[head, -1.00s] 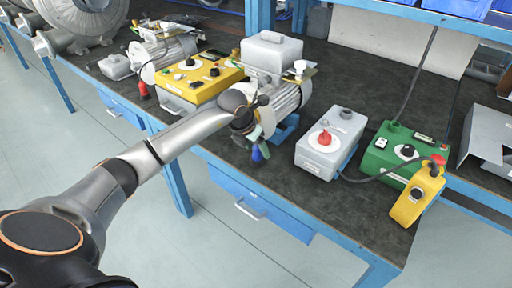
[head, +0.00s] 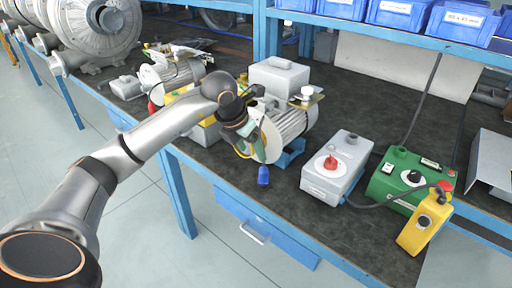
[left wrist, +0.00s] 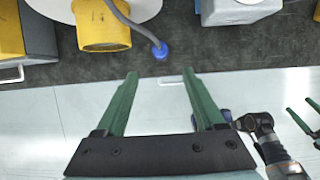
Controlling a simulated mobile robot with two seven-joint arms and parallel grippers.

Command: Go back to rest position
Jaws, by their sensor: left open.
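My left gripper (head: 258,150) is at the end of the arm from the left, over the bench's front edge, in front of a grey finned motor (head: 292,122). In the left wrist view its two green fingers (left wrist: 160,73) stand apart with nothing between them. A blue cable end (left wrist: 160,52) lies just beyond the fingertips; it also shows below the gripper in the head view (head: 263,175). My right gripper (left wrist: 306,112) shows only at the right edge of the left wrist view, its two green fingers apart; it is outside the head view.
The dark bench top (head: 335,232) holds a grey box with a red knob (head: 336,167), a green control box (head: 409,177) and a yellow pendant (head: 425,220). A partly hidden yellow box (head: 203,132) is behind my arm. Blue bins (head: 400,13) line the shelf. The floor (head: 140,200) in front is clear.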

